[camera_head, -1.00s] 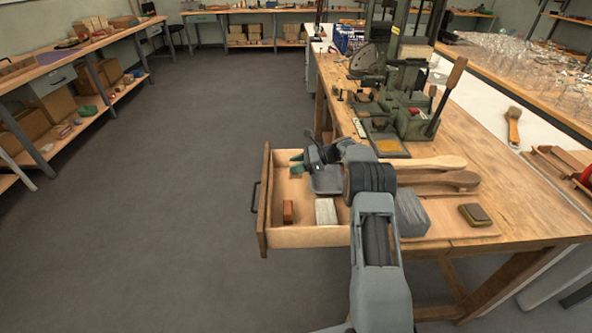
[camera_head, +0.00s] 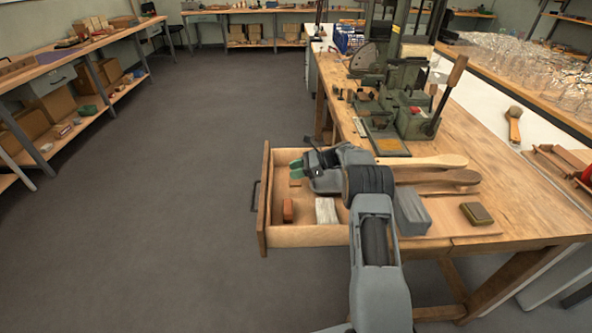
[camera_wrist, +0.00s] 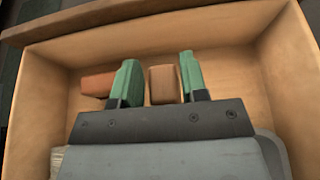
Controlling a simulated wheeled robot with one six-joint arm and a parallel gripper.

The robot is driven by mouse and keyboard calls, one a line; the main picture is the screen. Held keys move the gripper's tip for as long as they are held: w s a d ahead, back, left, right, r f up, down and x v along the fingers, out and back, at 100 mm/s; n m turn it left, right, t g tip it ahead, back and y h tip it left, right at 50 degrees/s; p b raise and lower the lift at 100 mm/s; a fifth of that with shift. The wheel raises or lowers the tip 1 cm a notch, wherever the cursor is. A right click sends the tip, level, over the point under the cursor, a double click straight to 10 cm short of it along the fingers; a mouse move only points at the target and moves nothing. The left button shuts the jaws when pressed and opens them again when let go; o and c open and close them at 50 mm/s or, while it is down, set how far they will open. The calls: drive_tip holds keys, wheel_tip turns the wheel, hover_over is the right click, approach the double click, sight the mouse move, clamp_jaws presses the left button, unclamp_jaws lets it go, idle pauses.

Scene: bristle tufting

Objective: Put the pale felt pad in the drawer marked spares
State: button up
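A small tan block (camera_wrist: 164,85), possibly the pale felt pad, lies in the open drawer (camera_head: 262,205). In the head view it shows as a small tan patch (camera_head: 295,183) just below my green fingertips. My gripper (camera_head: 296,169) is over the back part of the drawer, pointing left. In the wrist view its two green fingers (camera_wrist: 158,80) stand apart on either side of the block, with a thin gap on the left; the right side looks very close. The block appears to rest on the drawer floor. No "spares" marking is readable.
The drawer also holds a reddish-brown block (camera_head: 288,210) and a pale striped block (camera_head: 326,210). On the bench (camera_head: 500,170) are a grey block (camera_head: 411,212), a dark-topped sponge-like block (camera_head: 476,214), wooden handles (camera_head: 430,177) and a green machine (camera_head: 400,110). The floor left of the drawer is clear.

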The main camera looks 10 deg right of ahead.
drive_tip(key=o, duration=0.3)
drive_tip(key=shift+r, duration=0.25)
drive_tip(key=r+p+v, duration=0.1)
drive_tip(key=p+v, duration=0.2)
drive_tip(key=v, duration=0.5)
drive_tip(key=s+a+r+n+g+h, duration=0.1)
drive_tip(key=s+a+r+n+h, duration=0.35)
drive_tip(key=s, duration=0.35)
drive_tip(key=s+a+r+n+g+h, duration=0.1)
drive_tip(key=s+a+r+n+h, duration=0.2)
drive_tip(key=s+a+r+n, duration=0.25)
drive_tip(key=shift+s+d+f+n+t+h, duration=0.1)
drive_tip(key=shift+s+d+n+t+h, duration=0.3)
drive_tip(key=shift+s+n+h, duration=2.05)
drive_tip(key=shift+s+d+f+n+t+y, duration=0.1)
drive_tip(key=shift+s+d+n+t+y, duration=0.6)
drive_tip(key=shift+s, duration=3.95)
drive_tip(key=shift+s+d+f+n+t+h, duration=0.1)
drive_tip(key=shift+s+n+h, duration=1.4)
drive_tip(key=shift+s, duration=2.05)
